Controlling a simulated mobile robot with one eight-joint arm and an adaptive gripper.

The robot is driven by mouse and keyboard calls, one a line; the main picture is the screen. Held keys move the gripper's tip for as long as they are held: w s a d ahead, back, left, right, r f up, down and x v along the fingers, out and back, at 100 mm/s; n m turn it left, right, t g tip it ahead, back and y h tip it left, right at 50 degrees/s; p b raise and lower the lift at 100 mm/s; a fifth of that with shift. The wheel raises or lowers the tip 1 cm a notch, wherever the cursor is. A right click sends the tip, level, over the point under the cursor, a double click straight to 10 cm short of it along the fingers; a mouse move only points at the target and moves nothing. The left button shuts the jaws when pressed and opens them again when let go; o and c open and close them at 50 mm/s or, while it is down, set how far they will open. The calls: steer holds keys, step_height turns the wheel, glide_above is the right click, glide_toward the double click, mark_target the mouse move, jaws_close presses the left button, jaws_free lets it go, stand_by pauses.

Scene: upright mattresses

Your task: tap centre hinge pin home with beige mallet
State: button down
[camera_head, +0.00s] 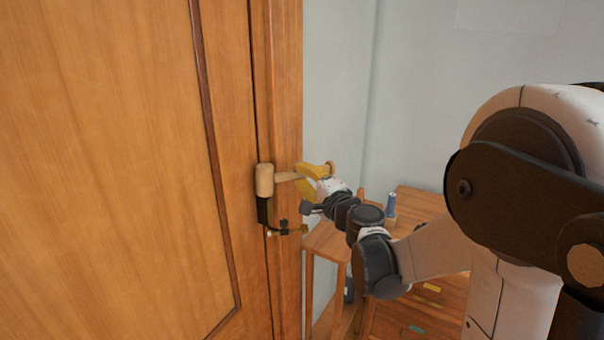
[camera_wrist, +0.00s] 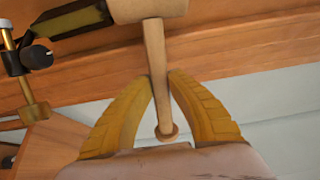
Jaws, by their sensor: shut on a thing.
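The beige mallet (camera_head: 264,180) has its head against or just in front of the door edge, with its handle pointing right. My gripper (camera_head: 306,176) has yellow fingers shut on the handle. In the wrist view, the fingers (camera_wrist: 161,82) close around the handle (camera_wrist: 154,52), with its knobbed end between them and the mallet head (camera_wrist: 148,9) beyond the tips. A dark fitting (camera_head: 264,212) is directly below the head, by the door seam. The centre hinge pin cannot be made out; the head may cover it.
The wooden door (camera_head: 110,170) fills the left. A black knob and brass-ended rod (camera_head: 290,231) stick out below my gripper; they show in the wrist view (camera_wrist: 35,85). A wooden bench (camera_head: 418,208) holding a blue-grey cylinder (camera_head: 391,204) stands at lower right.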

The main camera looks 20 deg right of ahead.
step_height(320, 180, up, 6)
steer(key=p, duration=0.4)
steer(key=shift+s+r, duration=0.1)
steer(key=shift+s, duration=0.05)
step_height(320, 180, up, 5)
steer(key=p, duration=0.3)
steer(key=shift+p, duration=0.35)
